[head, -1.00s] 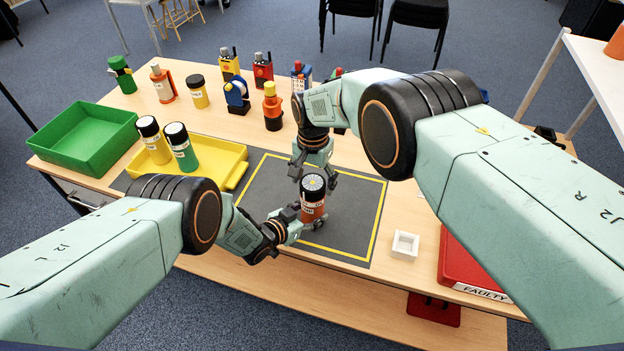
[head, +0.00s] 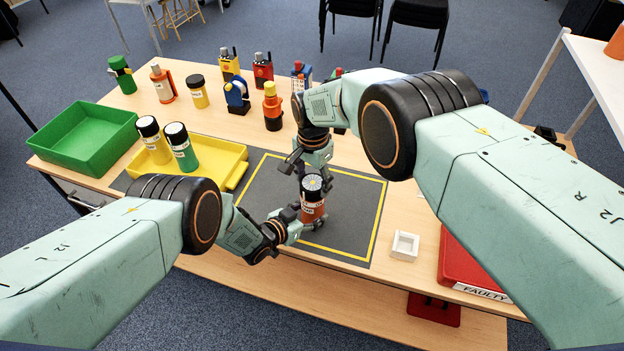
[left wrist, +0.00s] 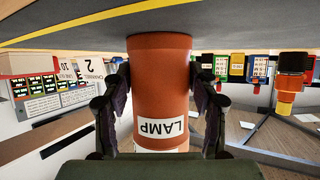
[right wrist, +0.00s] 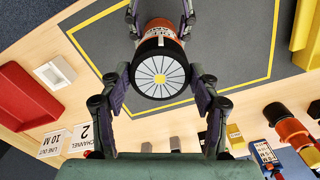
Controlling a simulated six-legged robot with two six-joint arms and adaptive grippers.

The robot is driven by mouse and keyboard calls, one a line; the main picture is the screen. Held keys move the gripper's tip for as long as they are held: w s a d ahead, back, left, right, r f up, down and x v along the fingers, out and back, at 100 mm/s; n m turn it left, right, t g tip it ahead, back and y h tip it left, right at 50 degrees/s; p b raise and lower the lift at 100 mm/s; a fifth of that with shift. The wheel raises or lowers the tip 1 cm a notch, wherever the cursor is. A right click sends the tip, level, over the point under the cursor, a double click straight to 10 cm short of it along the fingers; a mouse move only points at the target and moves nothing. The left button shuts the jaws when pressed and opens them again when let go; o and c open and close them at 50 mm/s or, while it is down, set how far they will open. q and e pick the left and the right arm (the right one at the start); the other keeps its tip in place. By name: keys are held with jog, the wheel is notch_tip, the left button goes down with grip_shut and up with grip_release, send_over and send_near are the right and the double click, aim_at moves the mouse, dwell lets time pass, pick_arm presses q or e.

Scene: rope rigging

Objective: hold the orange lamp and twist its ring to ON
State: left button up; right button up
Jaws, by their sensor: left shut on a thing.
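The orange lamp (head: 313,210) has a dark top with a pale, spoked face and stands upright on the dark mat. In the left wrist view the lamp (left wrist: 160,85) appears inverted, with a LAMP label. My left gripper (head: 296,226) is shut on its orange body, one finger on each side. My right gripper (head: 312,174) is at the lamp's top from behind. In the right wrist view its open fingers (right wrist: 161,85) stand either side of the dark ring (right wrist: 148,48), with small gaps visible. The ON mark cannot be read.
A yellow tray (head: 226,184) with two canisters and a green bin (head: 75,165) are at left. Radios and other lamps line the back. A small white box (head: 404,246) and a red FAULTY bin (head: 462,266) are at right. The mat (head: 352,215) is otherwise clear.

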aim_at(313, 182)
jog(key=c, duration=0.3)
jog(key=n, duration=1)
jog(key=shift+f, duration=0.1)
jog(key=shift+s, duration=0.1)
jog(key=o, duration=0.8)
jog(key=shift+o, duration=0.2)
jog(key=shift+r, duration=3.05)
jog(key=shift+o, duration=0.5)
